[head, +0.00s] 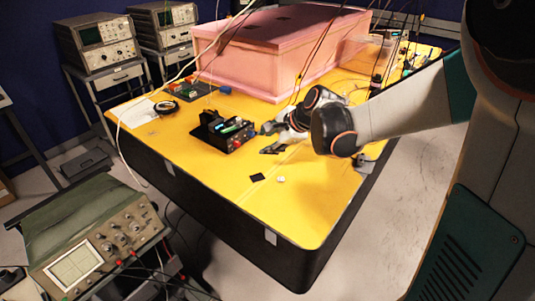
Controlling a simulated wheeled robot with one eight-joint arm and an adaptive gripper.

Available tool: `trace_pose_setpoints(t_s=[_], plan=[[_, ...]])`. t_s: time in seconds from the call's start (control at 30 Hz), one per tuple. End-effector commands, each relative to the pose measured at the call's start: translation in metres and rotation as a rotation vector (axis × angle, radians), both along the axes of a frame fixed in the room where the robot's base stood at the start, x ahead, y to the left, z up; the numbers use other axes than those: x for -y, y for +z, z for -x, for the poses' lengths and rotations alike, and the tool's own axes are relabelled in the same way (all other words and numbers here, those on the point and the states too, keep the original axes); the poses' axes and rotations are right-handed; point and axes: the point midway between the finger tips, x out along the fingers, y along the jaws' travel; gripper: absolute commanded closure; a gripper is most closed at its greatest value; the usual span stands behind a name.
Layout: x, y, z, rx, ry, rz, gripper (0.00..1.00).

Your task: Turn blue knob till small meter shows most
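A small black device (222,134) stands on the yellow table, left of my gripper. A red round part shows on its front, and blue and green parts show on its top. I cannot make out which part is the blue knob, and no meter reading is legible. My gripper (268,137) points left, close to the device's right end. A gap seems to separate it from the device, but touching cannot be ruled out. A dark shape below the upper fingertip may be the other finger or a shadow, so its opening is unclear. I see nothing held.
A large pink foam box (280,55) stands behind the device. A circuit board (180,90) and a coiled black cable (166,107) lie to the left. A small black square (257,177) and a white piece (281,180) lie in front. The yellow table's (250,215) front is mostly clear.

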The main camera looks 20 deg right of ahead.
Motion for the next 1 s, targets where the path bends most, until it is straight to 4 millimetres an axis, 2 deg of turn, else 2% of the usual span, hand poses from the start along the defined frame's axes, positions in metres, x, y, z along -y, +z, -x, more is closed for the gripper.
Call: trace_pose_setpoints(t_s=[0.5,0.7,1.0], plan=[[-0.006,0.014,0.058,0.084,0.247,0.384,0.60],[-0.006,0.016,0.066,0.097,0.291,0.450,0.60],[-0.006,0.017,0.068,0.098,0.296,0.459,0.60]])
